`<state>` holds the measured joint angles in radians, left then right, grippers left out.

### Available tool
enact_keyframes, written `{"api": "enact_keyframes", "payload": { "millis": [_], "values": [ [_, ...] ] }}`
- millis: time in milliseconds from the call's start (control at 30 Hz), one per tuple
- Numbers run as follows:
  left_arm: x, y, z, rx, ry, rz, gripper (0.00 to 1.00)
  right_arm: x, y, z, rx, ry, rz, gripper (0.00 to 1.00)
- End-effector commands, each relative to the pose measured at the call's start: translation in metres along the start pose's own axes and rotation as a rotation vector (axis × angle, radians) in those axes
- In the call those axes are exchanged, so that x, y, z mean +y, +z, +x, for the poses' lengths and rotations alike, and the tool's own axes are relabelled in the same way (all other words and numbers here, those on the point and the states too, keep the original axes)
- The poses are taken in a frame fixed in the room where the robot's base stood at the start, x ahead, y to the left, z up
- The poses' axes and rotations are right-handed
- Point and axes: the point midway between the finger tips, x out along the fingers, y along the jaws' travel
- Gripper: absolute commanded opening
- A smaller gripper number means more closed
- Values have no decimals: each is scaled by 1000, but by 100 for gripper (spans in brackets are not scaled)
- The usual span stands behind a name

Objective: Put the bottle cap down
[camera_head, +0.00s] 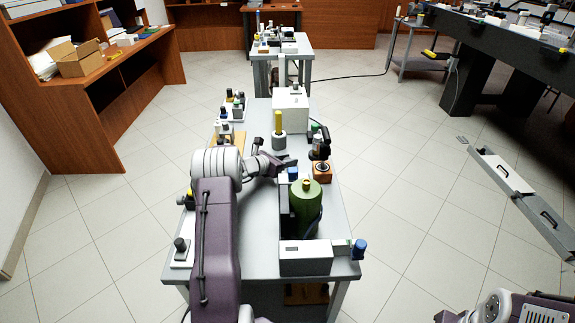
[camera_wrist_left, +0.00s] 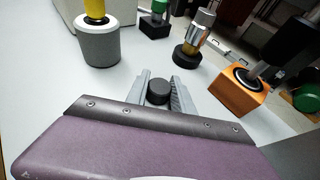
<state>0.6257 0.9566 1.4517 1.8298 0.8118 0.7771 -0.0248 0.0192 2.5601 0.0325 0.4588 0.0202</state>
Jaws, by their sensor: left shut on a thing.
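My left gripper (camera_head: 287,163) reaches in over the metal table (camera_head: 258,225), near its middle. In the left wrist view its fingers (camera_wrist_left: 159,92) are shut on a small round black bottle cap (camera_wrist_left: 158,91). The pale tabletop shows beyond the cap; whether the cap touches it I cannot tell. In the head view the cap is too small to make out. A green bottle (camera_head: 305,205) stands on the table just in front of the gripper. My right gripper is not in view; only part of my right arm shows at the lower right.
A grey cylinder with a yellow post (camera_wrist_left: 98,42), a silver cylinder on a black base (camera_wrist_left: 193,50) and an orange block (camera_wrist_left: 238,94) stand beyond the gripper. A white box (camera_head: 290,108) is farther back; a grey box (camera_head: 306,262) stands at the front edge.

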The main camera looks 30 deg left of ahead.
Motion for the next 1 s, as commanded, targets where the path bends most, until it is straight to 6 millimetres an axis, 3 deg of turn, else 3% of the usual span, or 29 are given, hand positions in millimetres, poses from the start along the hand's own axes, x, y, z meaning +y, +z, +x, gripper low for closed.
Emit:
{"api": "enact_keyframes", "payload": {
  "millis": [567, 600, 667, 1000],
  "values": [
    [0, -14, 5, 7, 0, -2, 0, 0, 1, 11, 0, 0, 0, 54],
    [-1, -13, 4, 8, 0, -2, 37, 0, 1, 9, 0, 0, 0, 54],
    [-1, -14, 4, 10, -1, -3, 51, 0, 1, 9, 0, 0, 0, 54],
    [-3, -17, 6, 16, -5, -3, 51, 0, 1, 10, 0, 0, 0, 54]
  ]
}}
